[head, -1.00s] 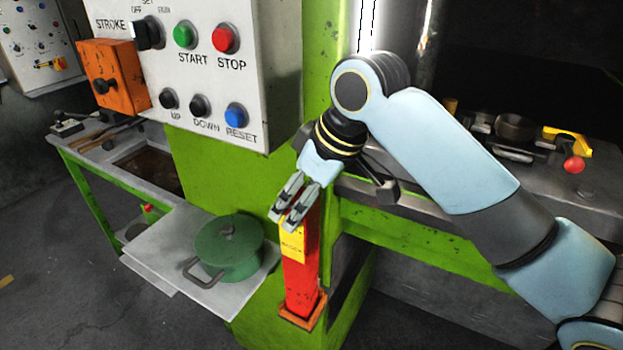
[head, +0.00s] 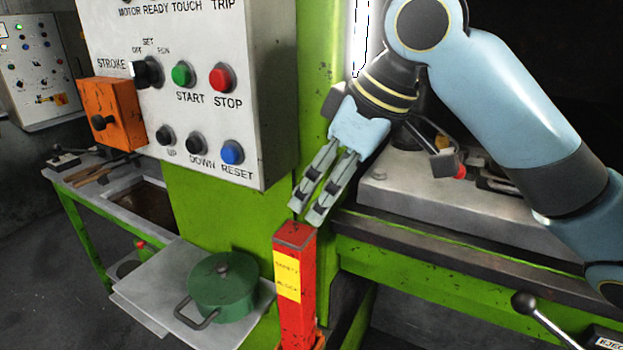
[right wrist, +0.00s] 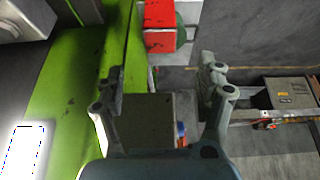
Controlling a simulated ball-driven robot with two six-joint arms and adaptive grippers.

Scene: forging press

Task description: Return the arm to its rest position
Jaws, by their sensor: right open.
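My right gripper (head: 310,214) is in the head view, just above the top of a red safety block (head: 297,272) with a yellow label. The block stands upright in an orange holder on the green press frame. The fingers are apart and hold nothing. In the right wrist view my right gripper (right wrist: 160,85) is open with an empty gap, and the red block end (right wrist: 165,30) shows beyond the fingers at the top. My left gripper is not in view.
A white control panel (head: 190,110) with an orange box (head: 112,115) is left of my arm. A green lidded pot (head: 222,288) sits on a shelf below. The press bed (head: 450,205) lies behind my forearm. A black-knobbed lever (head: 524,303) is at the lower right.

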